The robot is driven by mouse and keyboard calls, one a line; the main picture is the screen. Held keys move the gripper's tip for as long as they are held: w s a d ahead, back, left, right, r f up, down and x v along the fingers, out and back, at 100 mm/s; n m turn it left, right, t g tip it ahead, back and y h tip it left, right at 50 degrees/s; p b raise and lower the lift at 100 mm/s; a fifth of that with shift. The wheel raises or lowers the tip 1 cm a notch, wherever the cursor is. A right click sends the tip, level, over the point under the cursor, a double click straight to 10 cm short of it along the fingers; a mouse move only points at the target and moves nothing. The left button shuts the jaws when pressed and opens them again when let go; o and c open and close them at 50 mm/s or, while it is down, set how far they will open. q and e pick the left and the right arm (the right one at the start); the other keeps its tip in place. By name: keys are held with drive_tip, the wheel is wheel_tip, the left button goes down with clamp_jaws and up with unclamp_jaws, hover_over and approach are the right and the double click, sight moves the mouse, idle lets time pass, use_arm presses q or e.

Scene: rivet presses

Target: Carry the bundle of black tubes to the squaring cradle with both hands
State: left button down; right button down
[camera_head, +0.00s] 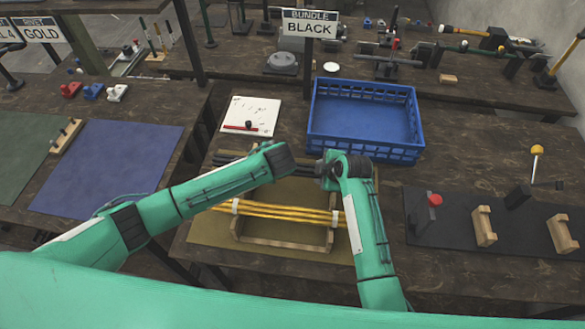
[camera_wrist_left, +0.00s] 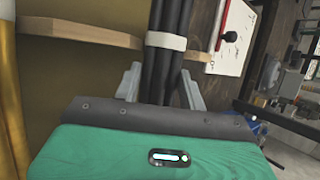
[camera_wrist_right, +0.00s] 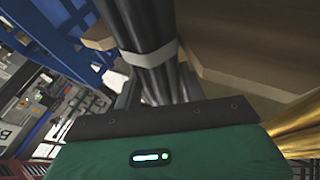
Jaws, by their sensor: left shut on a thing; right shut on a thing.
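The bundle of black tubes (camera_head: 228,161) lies along the back of the wooden rack (camera_head: 285,246), mostly hidden by my arms in the head view. My left gripper (camera_wrist_left: 160,88) is shut on the black tubes (camera_wrist_left: 166,65) beside a white band. My right gripper (camera_wrist_right: 157,90) is shut on the same bundle (camera_wrist_right: 145,25), also beside a pale band. I cannot tell whether the bundle touches the rack. Two wooden blocks (camera_head: 484,226) (camera_head: 562,234), a dark upright plate (camera_head: 518,196) and a red knob (camera_head: 435,200) stand on a dark mat (camera_head: 455,235) at the right, apparently the squaring cradle.
A bundle of gold tubes (camera_head: 285,212) lies across the rack in front of the black one. A blue crate (camera_head: 365,155) stands just behind my right gripper. A white board (camera_head: 250,116) with a red-and-black tool lies behind the left one. The BUNDLE BLACK sign (camera_head: 309,24) stands at the back.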

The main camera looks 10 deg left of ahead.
use_arm(q)
drive_tip(key=shift+r, duration=0.15)
use_arm(e)
drive_tip(key=shift+r, duration=0.15)
